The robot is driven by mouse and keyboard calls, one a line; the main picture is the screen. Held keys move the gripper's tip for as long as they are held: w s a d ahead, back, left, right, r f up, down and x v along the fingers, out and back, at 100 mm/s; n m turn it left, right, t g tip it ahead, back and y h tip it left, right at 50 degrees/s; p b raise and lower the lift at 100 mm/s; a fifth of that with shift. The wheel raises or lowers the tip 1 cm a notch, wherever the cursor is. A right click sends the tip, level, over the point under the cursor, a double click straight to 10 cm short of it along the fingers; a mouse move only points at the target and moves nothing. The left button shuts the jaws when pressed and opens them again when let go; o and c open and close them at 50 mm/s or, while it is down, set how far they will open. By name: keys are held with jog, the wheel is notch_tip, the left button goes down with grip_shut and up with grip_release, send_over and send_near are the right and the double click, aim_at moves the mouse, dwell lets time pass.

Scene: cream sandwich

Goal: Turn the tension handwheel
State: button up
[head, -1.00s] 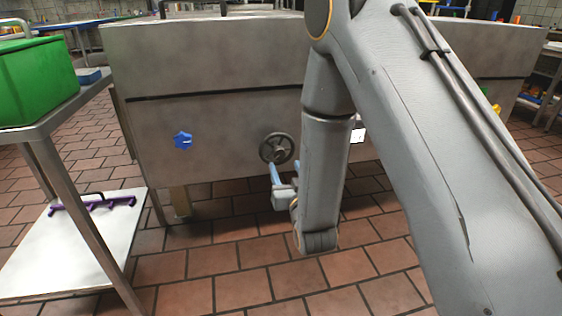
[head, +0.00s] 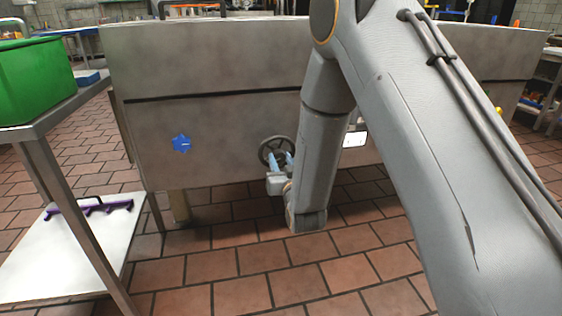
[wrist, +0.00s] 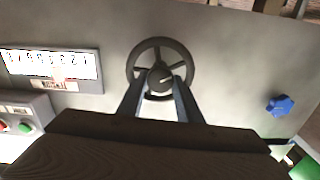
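The tension handwheel (head: 264,151) is a dark round wheel with spokes on the front of the grey metal machine. In the wrist view the whole handwheel (wrist: 184,52) shows, with its hub near the middle. My gripper (head: 281,157) is in front of the lower part of the wheel in the head view. In the wrist view my gripper (wrist: 160,82) has its two blue-grey fingers apart, reaching over the lower rim, with the tips on either side of the hub. Whether they touch the wheel cannot be told.
A blue star-shaped knob (head: 181,144) sits on the panel left of the wheel. The wrist view shows a numbered scale (wrist: 48,64) and a box with red and green buttons (wrist: 22,120).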

jog(key=c, duration=0.4)
jog(key=shift+o, duration=0.2)
jog(key=shift+m, duration=0.3)
jog(key=shift+m+p, duration=1.4)
jog(key=shift+m, duration=1.2)
jog(key=o, duration=1)
jog(key=shift+o, duration=0.2)
